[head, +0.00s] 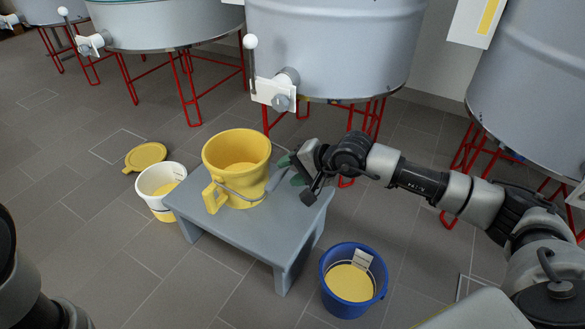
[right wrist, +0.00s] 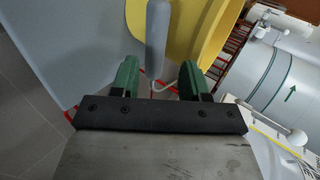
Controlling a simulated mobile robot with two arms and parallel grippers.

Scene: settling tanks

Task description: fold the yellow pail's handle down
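The yellow pail (head: 236,155) stands upright on a grey bench (head: 247,224), with yellow contents inside. Its thin grey wire handle (head: 243,200) runs low across the pail's near side, towards my right gripper (head: 290,170). That gripper is just right of the pail, its green fingertips pointing at it. In the right wrist view, the handle's grey grip (right wrist: 156,38) lies between and beyond the two green fingers, with gaps either side; the yellow pail (right wrist: 195,30) is behind it. My left gripper is out of view.
A white pail (head: 157,191) stands on the floor left of the bench, near a yellow lid (head: 145,156). A blue pail (head: 351,283) with yellow contents stands right of the bench. Large grey tanks (head: 335,45) on red legs line the back.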

